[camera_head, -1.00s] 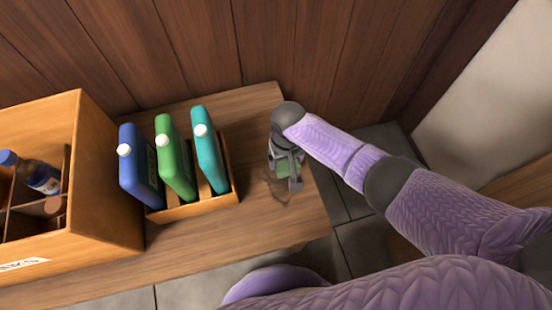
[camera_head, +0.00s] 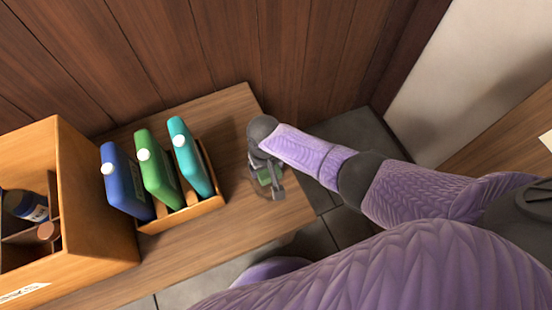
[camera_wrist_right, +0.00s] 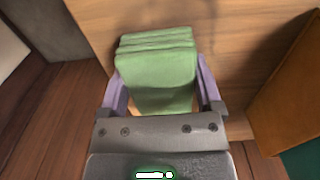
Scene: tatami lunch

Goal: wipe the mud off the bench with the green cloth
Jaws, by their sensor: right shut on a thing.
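The wooden bench (camera_head: 232,116) runs along the plank wall. My right gripper (camera_head: 268,178) is over its right end, shut on the folded green cloth (camera_head: 264,176). In the right wrist view the cloth (camera_wrist_right: 155,72) sits between the two purple fingers of my right gripper (camera_wrist_right: 158,88), with the bench (camera_wrist_right: 250,55) behind it. I cannot tell whether the cloth touches the bench. A faint dark mud smear (camera_head: 257,189) shows beside the gripper; the arm and gripper may hide part of it. My left gripper is not in view.
A large wooden crate (camera_head: 95,190) with bottles is further left. Bare bench lies between rack and gripper.

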